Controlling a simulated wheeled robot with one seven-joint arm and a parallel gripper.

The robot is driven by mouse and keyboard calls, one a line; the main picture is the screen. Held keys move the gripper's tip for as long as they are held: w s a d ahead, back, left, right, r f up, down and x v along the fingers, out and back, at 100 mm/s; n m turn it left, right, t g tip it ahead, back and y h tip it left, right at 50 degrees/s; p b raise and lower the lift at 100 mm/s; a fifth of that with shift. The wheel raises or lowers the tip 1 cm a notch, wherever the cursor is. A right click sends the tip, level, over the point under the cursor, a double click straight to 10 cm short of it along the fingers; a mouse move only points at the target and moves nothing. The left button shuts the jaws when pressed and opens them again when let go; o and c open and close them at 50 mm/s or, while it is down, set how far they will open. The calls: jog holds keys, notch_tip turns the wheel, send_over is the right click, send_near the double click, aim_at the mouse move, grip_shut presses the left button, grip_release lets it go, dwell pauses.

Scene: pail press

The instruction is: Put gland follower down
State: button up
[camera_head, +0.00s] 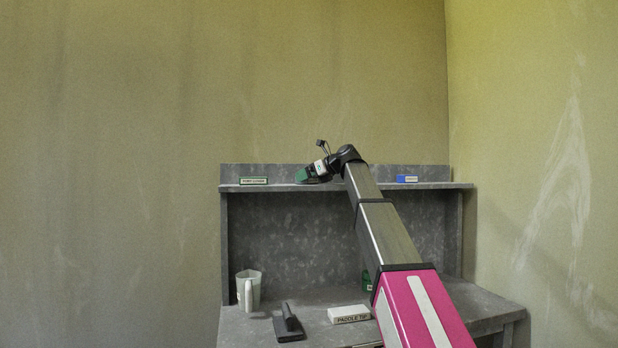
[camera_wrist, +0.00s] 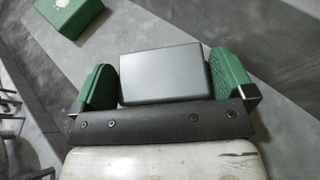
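My gripper (camera_head: 308,175) is at the upper shelf, left of the arm's wrist joint. In the wrist view its two green finger pads (camera_wrist: 165,88) stand on either side of a smooth grey block (camera_wrist: 165,75), which fills the gap between them. The block bears no readable label; it appears to be the gland follower. Its underside is hidden, so I cannot tell whether it touches a surface. In the head view the block cannot be made out behind the gripper.
The shelf (camera_head: 340,187) holds a green-edged labelled box (camera_head: 254,181) and a blue-and-white box (camera_head: 407,179). Below stand a pale jug (camera_head: 250,290), a dark handled tool (camera_head: 288,327) and a white "PADDLE TIP" box (camera_head: 349,314). A green box (camera_wrist: 68,14) lies upper left in the wrist view.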

jog(key=v, duration=1.2)
